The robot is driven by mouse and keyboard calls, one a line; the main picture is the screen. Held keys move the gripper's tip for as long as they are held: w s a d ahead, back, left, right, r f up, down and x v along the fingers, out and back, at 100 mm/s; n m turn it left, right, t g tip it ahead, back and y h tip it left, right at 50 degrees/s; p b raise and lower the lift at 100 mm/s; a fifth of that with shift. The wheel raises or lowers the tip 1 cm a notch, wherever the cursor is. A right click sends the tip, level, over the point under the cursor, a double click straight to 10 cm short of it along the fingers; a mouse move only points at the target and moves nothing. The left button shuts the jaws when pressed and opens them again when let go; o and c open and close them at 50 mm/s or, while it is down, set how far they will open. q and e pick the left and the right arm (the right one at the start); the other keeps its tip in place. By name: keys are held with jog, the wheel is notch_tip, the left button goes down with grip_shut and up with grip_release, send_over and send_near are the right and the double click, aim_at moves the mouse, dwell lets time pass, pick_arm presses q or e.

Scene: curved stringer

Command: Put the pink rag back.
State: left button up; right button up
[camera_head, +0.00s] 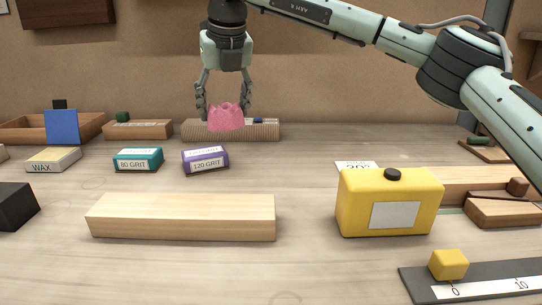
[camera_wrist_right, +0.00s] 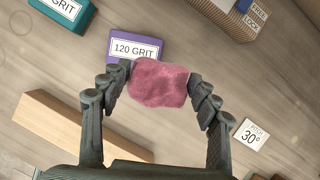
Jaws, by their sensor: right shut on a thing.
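The pink rag (camera_head: 226,118) is a crumpled lump between the fingertips of my right gripper (camera_head: 224,104). The gripper is shut on it, pointing down, with the rag in front of a ribbed wooden block at the back of the table. In the right wrist view, the rag (camera_wrist_right: 159,83) sits between both fingers of the gripper (camera_wrist_right: 160,88), and the purple 120 GRIT block (camera_wrist_right: 136,48) shows just beyond it. The rag looks raised above the table. My left gripper is not in view.
The ribbed wooden block (camera_head: 262,131) stands at the back, beside another block (camera_head: 137,130) and a wooden tray (camera_head: 85,124). In front are the WAX box (camera_head: 53,159), the teal 80 GRIT block (camera_head: 138,160), a long wooden bar (camera_head: 182,217) and a yellow canister (camera_head: 389,200). Table space between them is clear.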

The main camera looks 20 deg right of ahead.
jog(key=d+f, duration=0.2)
jog(key=d, duration=0.1)
jog(key=d+f, duration=0.2)
jog(key=d, duration=0.2)
jog(key=s+d+f+p, duration=0.1)
jog(key=d+f, duration=0.1)
jog(key=d, duration=0.2)
jog(key=shift+f, duration=0.2)
jog(key=shift+s+d+f, duration=0.1)
jog(key=shift+d+f, duration=0.1)
jog(key=shift+f, duration=0.25)
notch_tip(320, 180, down, 3)
jog(key=shift+f+p, duration=0.1)
jog(key=shift+p, duration=0.3)
jog(key=shift+f, duration=0.25)
jog(key=o, duration=1.1)
jog(key=shift+c, duration=0.2)
jog(key=shift+r, duration=0.3)
jog(key=shift+v, duration=1.25)
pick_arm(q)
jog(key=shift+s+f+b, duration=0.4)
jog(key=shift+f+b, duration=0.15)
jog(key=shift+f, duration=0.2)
pick_arm(e)
jog(key=shift+v, duration=4.65)
